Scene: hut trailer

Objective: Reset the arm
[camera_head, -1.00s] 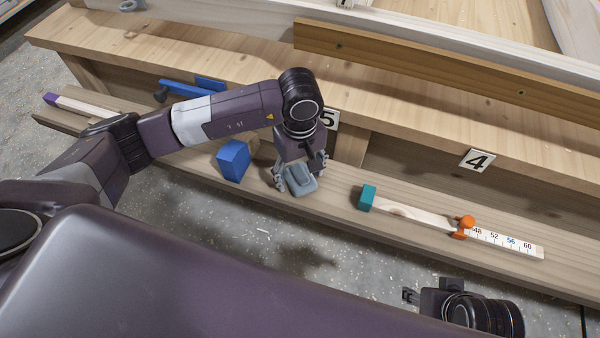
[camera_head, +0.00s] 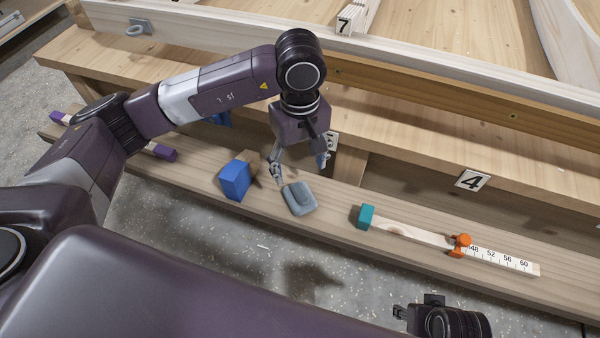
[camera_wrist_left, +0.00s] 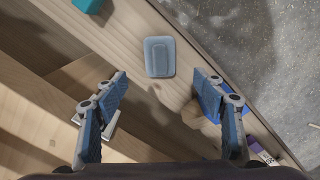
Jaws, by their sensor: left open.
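My left gripper (camera_head: 300,168) is open and empty, above the lower wooden shelf. A grey-blue rounded block (camera_head: 299,198) lies on that shelf just below and in front of the fingers, apart from them. In the left wrist view the same block (camera_wrist_left: 159,57) lies beyond the two spread fingertips (camera_wrist_left: 163,88), with nothing between them. My right gripper (camera_head: 412,311) shows only in part at the bottom of the head view; its fingers are too small and cut off to judge.
A blue block (camera_head: 235,180) stands left of the grey-blue block. A teal-ended measuring stick (camera_head: 412,233) with an orange slider (camera_head: 460,245) lies to the right. The upper bench edge with number plate 4 (camera_head: 472,181) runs behind. Concrete floor (camera_head: 220,225) lies in front.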

